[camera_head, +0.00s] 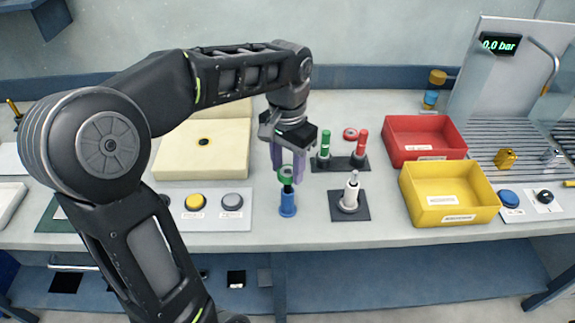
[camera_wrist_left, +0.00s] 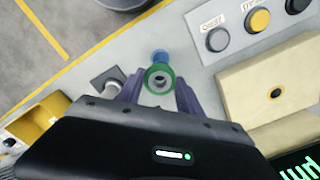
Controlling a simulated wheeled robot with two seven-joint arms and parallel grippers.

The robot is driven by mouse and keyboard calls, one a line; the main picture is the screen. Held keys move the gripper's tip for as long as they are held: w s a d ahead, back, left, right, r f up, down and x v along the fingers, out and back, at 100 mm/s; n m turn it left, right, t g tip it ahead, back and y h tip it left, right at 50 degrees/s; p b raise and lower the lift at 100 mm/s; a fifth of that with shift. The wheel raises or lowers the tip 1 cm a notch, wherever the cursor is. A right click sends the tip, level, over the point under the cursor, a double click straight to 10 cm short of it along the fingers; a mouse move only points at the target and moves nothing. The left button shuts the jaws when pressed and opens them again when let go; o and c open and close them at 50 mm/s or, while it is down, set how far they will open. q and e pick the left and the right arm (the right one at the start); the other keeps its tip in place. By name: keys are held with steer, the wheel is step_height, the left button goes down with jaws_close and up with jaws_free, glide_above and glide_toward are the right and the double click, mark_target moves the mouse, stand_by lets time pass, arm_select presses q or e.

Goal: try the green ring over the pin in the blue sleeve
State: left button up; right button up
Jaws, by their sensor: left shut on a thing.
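My left gripper (camera_head: 287,168) points down with its purple fingers shut on the green ring (camera_head: 285,175). The ring also shows between the fingertips in the left wrist view (camera_wrist_left: 159,70). The blue sleeve (camera_head: 288,207) stands upright on the table directly below, with a dark pin (camera_head: 288,188) rising from its top. The ring is at about the height of the pin's tip; I cannot tell whether the tip is inside it. In the wrist view a grey round shape shows through the ring.
A white pin in a sleeve (camera_head: 350,194) stands on a dark plate close to the right. Behind it is a dark rack (camera_head: 341,163) with green and red pins, and a red ring (camera_head: 350,134). A red bin (camera_head: 460,140) and yellow bin (camera_head: 408,188) stand right. Buttons lie left.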

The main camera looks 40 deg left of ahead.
arm_select(q)
steer(key=shift+f, duration=0.3)
stand_by(0.4)
steer(key=shift+r, duration=0.2)
stand_by(0.7)
steer(key=shift+r+p, duration=1.45)
steer(key=shift+r, duration=0.45)
steer(key=shift+f, duration=0.15)
